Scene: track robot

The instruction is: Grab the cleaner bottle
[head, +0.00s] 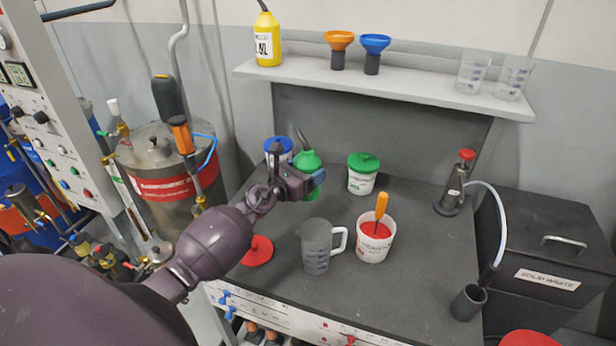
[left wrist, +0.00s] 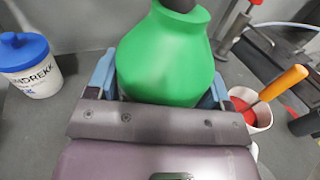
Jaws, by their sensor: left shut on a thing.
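A green bottle with a dark thin spout (head: 306,160) stands at the back left of the dark worktop. It fills the middle of the left wrist view (left wrist: 165,58), between the two blue fingers. My left gripper (head: 302,180) is shut on this green bottle, with one finger on each side of it. A yellow bottle (head: 267,42) with a dark thin spout and a label stands on the shelf, apart from my gripper. No label names either one as the cleaner. My right gripper is not in view.
A blue-lidded tub (head: 278,148) and a green-lidded tub (head: 362,174) flank the green bottle. A clear jug (head: 317,247) and an open red-filled tub (head: 375,240) stand in front. The shelf (head: 400,87) overhangs the back. The worktop's right front is mostly clear.

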